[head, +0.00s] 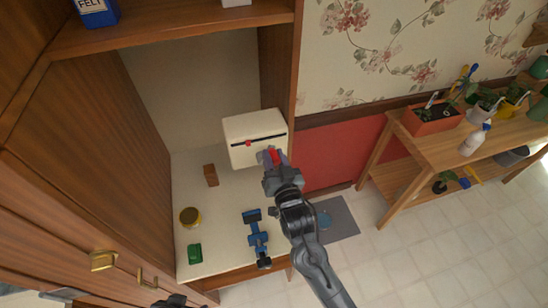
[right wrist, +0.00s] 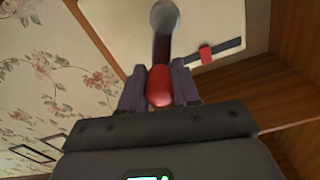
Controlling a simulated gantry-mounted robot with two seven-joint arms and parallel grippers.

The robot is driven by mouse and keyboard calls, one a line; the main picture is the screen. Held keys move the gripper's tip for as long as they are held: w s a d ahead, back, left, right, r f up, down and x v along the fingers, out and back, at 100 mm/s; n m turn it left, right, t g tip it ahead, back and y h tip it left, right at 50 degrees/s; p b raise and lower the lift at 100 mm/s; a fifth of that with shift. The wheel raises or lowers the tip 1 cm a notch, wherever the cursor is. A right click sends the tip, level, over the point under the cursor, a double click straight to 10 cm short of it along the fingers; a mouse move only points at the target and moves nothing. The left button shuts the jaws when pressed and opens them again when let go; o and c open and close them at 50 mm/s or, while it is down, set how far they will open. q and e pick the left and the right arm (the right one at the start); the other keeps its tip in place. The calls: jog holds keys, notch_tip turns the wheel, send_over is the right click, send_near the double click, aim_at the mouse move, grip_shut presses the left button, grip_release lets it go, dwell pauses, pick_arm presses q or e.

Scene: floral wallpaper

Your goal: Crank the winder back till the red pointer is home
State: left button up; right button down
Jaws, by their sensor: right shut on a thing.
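The winder (head: 240,128) is a cream box at the back right of the cabinet's worktop. A dark slot runs across its face. The red pointer (head: 248,143) sits in the slot, left of its middle in the head view; it also shows in the right wrist view (right wrist: 206,53). My right gripper (head: 271,161) is shut on the red crank knob (right wrist: 159,86), at the winder's lower right. The grey crank arm (right wrist: 165,22) shows beyond the knob. A dark part of my left gripper (head: 172,300) shows at the bottom edge; its fingers are unclear.
On the pale worktop (head: 215,225) lie a brown block (head: 211,175), a yellow tin (head: 190,217), a green object (head: 194,253) and a blue tool (head: 257,238). A cabinet side panel (head: 277,65) stands close to the winder. A plant bench (head: 405,140) is at right.

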jog(key=shift+s+a+r+n+p, duration=0.1)
jog(key=shift+a+r+n+p, duration=0.1)
jog(key=shift+n+p, duration=0.3)
jog(key=shift+s+a+r+n+p, duration=0.1)
jog(key=shift+a+n+p, duration=0.1)
jog(key=shift+n+p, duration=0.3)
jog(key=a+f+n+p, duration=0.2)
jog(key=f+n+p, duration=0.2)
jog(key=n, duration=1.1)
jog(key=s+a+f+n+p, duration=0.1)
jog(key=a+f+n+p, duration=0.2)
jog(key=n, duration=1.1)
jog(key=shift+s+a+f+n+p, duration=0.2)
jog(key=shift+f+n+p, duration=0.2)
jog(key=shift+f+p, duration=0.5)
jog(key=shift+d+r, duration=0.1)
